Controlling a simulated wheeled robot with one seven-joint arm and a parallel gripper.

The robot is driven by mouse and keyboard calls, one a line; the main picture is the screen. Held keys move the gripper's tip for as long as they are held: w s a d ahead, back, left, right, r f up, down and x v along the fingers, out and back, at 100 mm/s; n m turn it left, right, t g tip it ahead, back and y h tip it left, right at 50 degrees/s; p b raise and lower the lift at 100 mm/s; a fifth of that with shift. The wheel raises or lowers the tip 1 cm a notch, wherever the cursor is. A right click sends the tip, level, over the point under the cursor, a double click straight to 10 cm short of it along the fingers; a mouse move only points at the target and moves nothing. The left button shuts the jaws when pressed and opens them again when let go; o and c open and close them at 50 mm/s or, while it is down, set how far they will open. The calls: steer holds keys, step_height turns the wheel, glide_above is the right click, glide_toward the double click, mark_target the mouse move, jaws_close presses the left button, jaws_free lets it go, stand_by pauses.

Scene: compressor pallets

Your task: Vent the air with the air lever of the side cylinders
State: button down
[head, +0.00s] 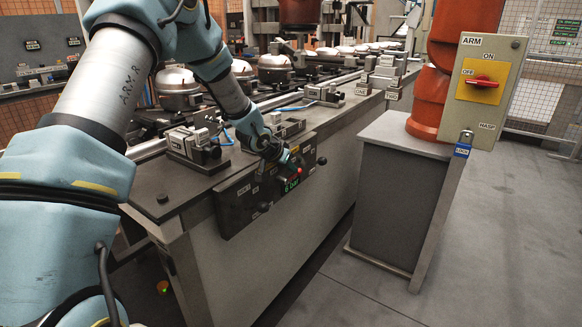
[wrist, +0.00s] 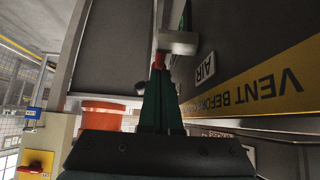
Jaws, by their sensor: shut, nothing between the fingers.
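My gripper (head: 290,160) is at the dark control panel (head: 236,206) on the end of the workbench. In the wrist view my gripper (wrist: 160,72) has its narrow dark-green fingers together, with nothing seen between them. Their tips are close to a small red part (wrist: 159,57) beside a grey block (wrist: 180,43); I cannot tell whether they touch. This red part may be the air lever. A label reading AIR (wrist: 205,68) is to its right. Side cylinders (head: 197,148) with blue hoses stand on the bench. My gripper hides part of the panel in the head view.
A green pressure display (head: 291,184) and a black knob (head: 264,207) are on the panel. A yellow strip (wrist: 265,88) reads VENT BEFORE. A grey pedestal (head: 405,200) and an ARM switch box (head: 484,88) stand to the right. The floor (head: 480,270) at front right is clear.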

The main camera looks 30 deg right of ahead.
mark_target(294, 175)
steer(key=shift+w+d+g+y+p, duration=0.15)
steer(key=shift+g+y+p, duration=0.4)
steer(key=shift+p, duration=2.15)
steer(key=y+p, duration=0.1)
steer(key=p, duration=0.1)
steer(key=shift+d+p, duration=0.2)
steer(key=shift+p, duration=0.15)
steer(key=shift+d+f+g+y+p, duration=0.15)
steer(key=shift+f+g+y+p, duration=0.3)
steer(key=shift+p, duration=0.65)
steer(key=shift+w+d+f+g+y+p, duration=0.1)
steer(key=shift+f+g+y+p, duration=0.15)
steer(key=shift+y, duration=0.3)
steer(key=shift+w+d+f+g+y+p, duration=0.15)
steer(key=shift+f+y, duration=0.2)
steer(key=shift+y, duration=0.2)
steer(key=shift+f+g+y+b, duration=0.4)
steer(key=shift+f+y+b, duration=0.1)
steer(key=shift+y, duration=0.1)
steer(key=shift+a+f+b, duration=0.1)
steer(key=shift+b, duration=0.3)
